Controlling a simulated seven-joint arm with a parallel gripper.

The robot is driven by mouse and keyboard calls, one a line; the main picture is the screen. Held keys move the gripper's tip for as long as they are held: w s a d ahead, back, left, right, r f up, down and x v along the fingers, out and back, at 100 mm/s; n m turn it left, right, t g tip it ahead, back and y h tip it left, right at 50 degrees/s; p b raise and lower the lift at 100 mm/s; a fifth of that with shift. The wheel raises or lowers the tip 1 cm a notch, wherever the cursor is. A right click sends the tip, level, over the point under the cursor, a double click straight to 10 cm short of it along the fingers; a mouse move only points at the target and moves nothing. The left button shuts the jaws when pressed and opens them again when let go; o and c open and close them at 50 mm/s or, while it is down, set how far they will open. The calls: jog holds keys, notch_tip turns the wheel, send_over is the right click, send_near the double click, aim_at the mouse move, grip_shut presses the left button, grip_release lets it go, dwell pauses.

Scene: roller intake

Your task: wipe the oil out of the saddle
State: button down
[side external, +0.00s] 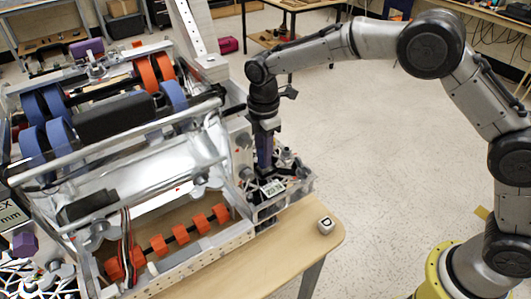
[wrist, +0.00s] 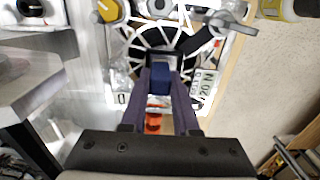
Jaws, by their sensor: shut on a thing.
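My gripper (wrist: 161,90) points down with its two dark purple fingers shut on a small blue block (wrist: 160,78). In the side view my gripper (side external: 264,165) is low at the right side of the roller machine, among small parts on the table. A grey, square-edged piece with a dark hollow (wrist: 163,60), perhaps the saddle, lies right at the fingertips. The blue block is at or over it; I cannot tell whether they touch. No oil can be made out.
The roller machine (side external: 120,125) with blue and orange wheels stands close on the left. A labelled plate (wrist: 207,85) lies right of the fingertips. Open floor lies beyond.

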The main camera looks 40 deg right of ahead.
jog(key=shift+f, duration=0.1)
dwell(0.3)
jog(key=shift+s, duration=0.55)
jog(key=shift+w, duration=0.15)
jog(key=shift+w, duration=0.4)
jog(key=shift+r, duration=4.05)
